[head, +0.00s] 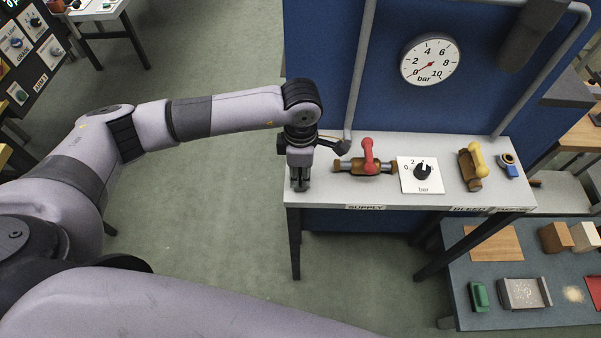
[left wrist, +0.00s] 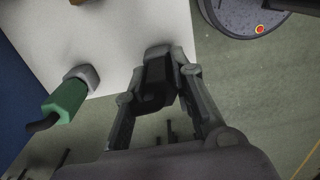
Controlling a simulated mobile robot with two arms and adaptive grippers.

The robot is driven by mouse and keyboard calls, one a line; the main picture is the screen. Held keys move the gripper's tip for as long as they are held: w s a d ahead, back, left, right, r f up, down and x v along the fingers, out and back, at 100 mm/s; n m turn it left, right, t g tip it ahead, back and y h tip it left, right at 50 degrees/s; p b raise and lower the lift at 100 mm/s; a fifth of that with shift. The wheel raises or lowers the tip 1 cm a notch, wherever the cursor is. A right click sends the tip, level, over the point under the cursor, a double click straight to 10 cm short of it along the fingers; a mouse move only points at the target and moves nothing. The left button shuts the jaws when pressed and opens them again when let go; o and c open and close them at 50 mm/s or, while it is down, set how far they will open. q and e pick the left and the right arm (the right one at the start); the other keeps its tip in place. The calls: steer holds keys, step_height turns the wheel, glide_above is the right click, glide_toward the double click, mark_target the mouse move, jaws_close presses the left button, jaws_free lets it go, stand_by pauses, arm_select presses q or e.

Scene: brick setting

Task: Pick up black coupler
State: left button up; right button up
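The black coupler (left wrist: 158,83) has a dark body and a grey end; it shows in the left wrist view between my left fingers, at the bench's edge. My left gripper (left wrist: 160,70) has a finger against each side of it and looks shut on it. In the head view my left gripper (head: 300,184) points down at the left end of the bench and hides the coupler. A green coupler (left wrist: 66,101) with a grey nut sits at the same bench edge, to the left in the wrist view, apart from the fingers. My right gripper is out of view.
The bench (head: 323,193) carries a red-handled valve (head: 369,158), a dial plate (head: 421,186), a yellow-handled valve (head: 473,166) and a blue fitting (head: 511,166). A blue panel (head: 330,60) with a gauge (head: 429,60) stands behind. The floor left of the bench is clear.

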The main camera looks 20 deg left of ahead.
arm_select(q)
jaws_close()
steer(key=shift+r, duration=0.1)
